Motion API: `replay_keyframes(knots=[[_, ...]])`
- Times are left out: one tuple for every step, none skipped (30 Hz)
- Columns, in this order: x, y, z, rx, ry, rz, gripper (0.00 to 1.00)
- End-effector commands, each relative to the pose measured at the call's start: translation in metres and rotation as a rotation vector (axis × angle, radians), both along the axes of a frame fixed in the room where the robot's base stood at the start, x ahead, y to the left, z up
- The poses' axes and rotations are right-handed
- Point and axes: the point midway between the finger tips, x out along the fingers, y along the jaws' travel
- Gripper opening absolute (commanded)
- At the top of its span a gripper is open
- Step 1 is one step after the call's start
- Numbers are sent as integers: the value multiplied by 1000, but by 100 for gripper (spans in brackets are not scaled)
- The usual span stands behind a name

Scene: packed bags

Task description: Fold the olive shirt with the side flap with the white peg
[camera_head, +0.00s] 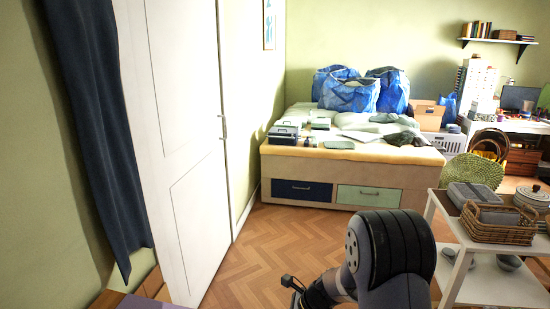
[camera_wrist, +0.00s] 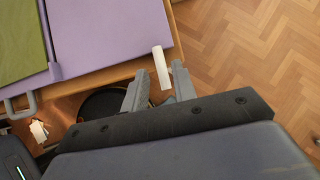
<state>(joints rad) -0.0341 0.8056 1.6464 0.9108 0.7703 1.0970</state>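In the wrist view the olive shirt (camera_wrist: 22,38) lies flat at the upper left, cut off by the picture edge. A purple side flap (camera_wrist: 110,30) is beside it on its right. The white peg (camera_wrist: 160,62) sticks out at the flap's lower right corner. My gripper (camera_wrist: 158,72) is open, with one finger on each side of the peg in the picture. I see gaps beside the peg and no clear contact; the depth between them is hard to tell. In the head view only a purple corner (camera_head: 140,302) shows at the bottom left; the shirt and peg are not visible there.
A grey handle (camera_wrist: 20,106) is at the board's lower left, near a wooden table edge (camera_wrist: 90,78). Wooden floor (camera_wrist: 250,50) is open to the right.

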Motion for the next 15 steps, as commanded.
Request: replay_keyframes(knots=[[0,0,0,0,0,0,31],[0,0,0,0,0,0,33],[0,0,0,0,0,0,36],[0,0,0,0,0,0,36],[0,0,0,0,0,0,36],[0,0,0,0,0,0,36],[0,0,0,0,0,0,36],[0,0,0,0,0,0,36],[0,0,0,0,0,0,36],[0,-1,0,0,0,0,36],[0,-2,0,0,1,-1,36],[-1,-4,0,0,0,-1,36],[-1,-6,0,0,0,-2,36],[-1,-9,0,0,0,-2,36],[-2,-13,0,0,0,-4,36]])
